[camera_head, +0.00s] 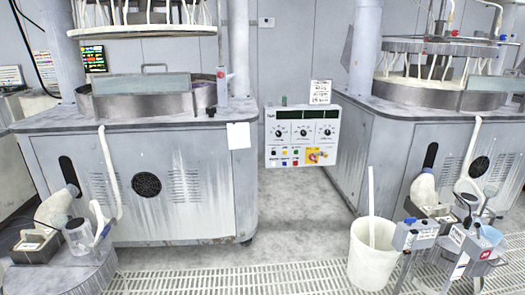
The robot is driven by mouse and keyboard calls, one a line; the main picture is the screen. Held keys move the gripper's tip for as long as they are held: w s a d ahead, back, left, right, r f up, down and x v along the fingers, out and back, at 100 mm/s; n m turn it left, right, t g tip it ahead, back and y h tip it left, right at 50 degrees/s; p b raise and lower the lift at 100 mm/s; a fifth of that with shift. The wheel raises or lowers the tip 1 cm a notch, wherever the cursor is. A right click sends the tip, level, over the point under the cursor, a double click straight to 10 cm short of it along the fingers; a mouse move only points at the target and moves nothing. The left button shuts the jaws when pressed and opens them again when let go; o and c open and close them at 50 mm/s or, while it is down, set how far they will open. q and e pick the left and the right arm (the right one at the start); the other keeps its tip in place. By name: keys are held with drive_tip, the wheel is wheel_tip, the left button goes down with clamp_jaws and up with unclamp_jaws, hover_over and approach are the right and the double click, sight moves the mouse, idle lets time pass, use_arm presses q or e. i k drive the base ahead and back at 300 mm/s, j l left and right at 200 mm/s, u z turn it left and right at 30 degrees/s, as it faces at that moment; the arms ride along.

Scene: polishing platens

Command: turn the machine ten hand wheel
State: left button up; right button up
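Two large polishing machines show, a left machine (200,180) and a right machine (390,150), each with a round platen and a ring of hoses above. Between them is a white control panel (301,136) with several dials, coloured buttons and a small yellow patch with a red knob. I cannot pick out a hand wheel for certain, and no machine number is readable. Neither of my grippers is in view.
A round stand (95,277) at the lower left holds a tray, bottle and cup. A white bucket (372,260) with a stick stands at lower right, beside blue-topped boxes (416,235) on posts. Bare floor (295,215) lies between the machines, with grating in front.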

sight(211, 110)
drive_tip(key=i, duration=2.85)
